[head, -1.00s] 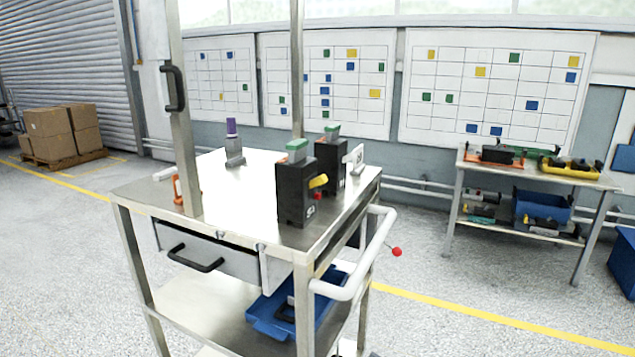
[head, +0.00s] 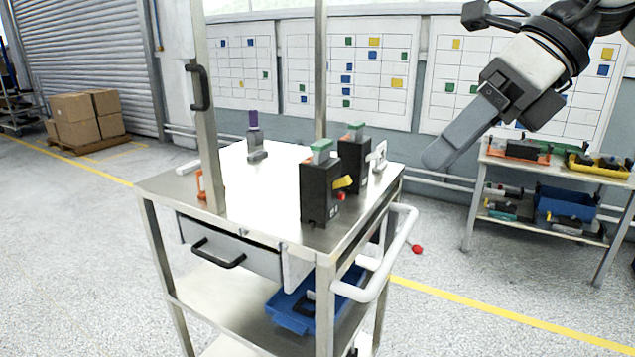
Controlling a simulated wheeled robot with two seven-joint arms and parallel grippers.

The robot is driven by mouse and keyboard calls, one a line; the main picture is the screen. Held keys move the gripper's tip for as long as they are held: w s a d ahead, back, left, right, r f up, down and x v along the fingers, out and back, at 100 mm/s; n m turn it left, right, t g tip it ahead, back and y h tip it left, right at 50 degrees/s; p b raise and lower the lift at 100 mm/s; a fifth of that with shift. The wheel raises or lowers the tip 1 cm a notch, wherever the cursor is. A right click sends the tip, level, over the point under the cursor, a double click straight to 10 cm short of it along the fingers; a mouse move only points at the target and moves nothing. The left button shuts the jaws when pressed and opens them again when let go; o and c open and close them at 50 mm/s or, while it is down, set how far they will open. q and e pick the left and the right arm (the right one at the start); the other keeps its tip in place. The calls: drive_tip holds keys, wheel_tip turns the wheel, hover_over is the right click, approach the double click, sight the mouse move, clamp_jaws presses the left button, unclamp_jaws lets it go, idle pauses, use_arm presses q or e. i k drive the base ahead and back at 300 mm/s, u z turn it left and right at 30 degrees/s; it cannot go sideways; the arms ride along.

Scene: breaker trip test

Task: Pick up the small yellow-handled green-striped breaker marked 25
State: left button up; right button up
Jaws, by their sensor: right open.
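A black breaker (head: 318,194) with a green top, a yellow handle and a red knob stands upright near the front right corner of the steel cart's top (head: 281,230). A second black breaker (head: 354,165) with a green top stands just behind it, partly hidden. The markings are too small to read, and I cannot make out a green stripe on either. My right gripper (head: 440,156) is open and empty, in the air to the right of both breakers, pointing down-left. My left gripper is out of view.
A purple-topped grey device (head: 256,138) and an orange item (head: 201,185) stand on the cart. Cart posts (head: 207,110) rise at its edges, and a white handle (head: 392,262) juts out right. A blue bin (head: 300,304) sits below. A side table (head: 558,175) holds more parts.

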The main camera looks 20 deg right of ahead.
sight(319, 202)
drive_tip(key=i, duration=0.95)
